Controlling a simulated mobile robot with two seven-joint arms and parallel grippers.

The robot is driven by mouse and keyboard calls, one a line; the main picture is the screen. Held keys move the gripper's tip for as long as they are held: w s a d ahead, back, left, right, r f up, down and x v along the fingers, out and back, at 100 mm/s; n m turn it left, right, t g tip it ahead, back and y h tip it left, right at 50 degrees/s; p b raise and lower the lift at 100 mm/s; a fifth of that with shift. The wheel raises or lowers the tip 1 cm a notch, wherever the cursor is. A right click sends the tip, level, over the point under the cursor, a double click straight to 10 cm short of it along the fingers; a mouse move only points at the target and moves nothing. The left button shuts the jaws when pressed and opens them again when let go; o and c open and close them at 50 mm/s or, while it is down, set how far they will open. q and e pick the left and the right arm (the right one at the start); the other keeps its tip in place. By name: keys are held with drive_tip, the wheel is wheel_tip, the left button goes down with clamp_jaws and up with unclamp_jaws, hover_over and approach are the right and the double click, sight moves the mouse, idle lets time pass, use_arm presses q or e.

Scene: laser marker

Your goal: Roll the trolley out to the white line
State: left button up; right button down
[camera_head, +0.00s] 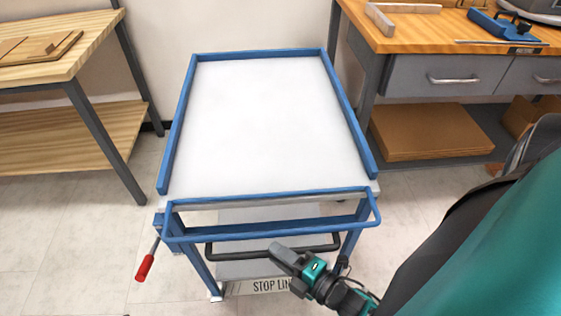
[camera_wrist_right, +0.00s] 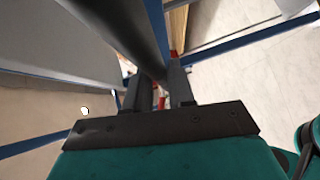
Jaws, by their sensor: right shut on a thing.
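The trolley (camera_head: 174,130) has a blue frame and rim around an empty white top, and stands between two benches. A black push bar (camera_head: 228,249) runs across its near end below a blue rail (camera_head: 270,194). My right gripper (camera_head: 279,252) is shut on the right half of this black bar. In the right wrist view the dark bar (camera_wrist_right: 125,32) runs up to the fingers (camera_wrist_right: 158,92). A white strip lettered "STOP LIN" (camera_head: 270,286) shows low at the trolley's near end, its right end hidden by my gripper. My left gripper is out of view.
A lever with a red grip (camera_head: 145,267) sticks out at the trolley's near left. A wooden bench (camera_head: 75,45) stands at left, and a bench with drawers (camera_head: 450,38) at right. The tiled floor (camera_head: 70,240) at near left is clear.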

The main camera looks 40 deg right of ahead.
drive_tip(key=c, duration=1.3)
unclamp_jaws()
drive_tip(key=shift+o, duration=1.2)
drive_tip(key=shift+s, duration=0.1)
drive_tip(key=p+v, duration=0.1)
drive_tip(key=v, duration=1.1)
drive_tip(key=shift+s, duration=0.4)
drive_tip(key=shift+r, duration=0.1)
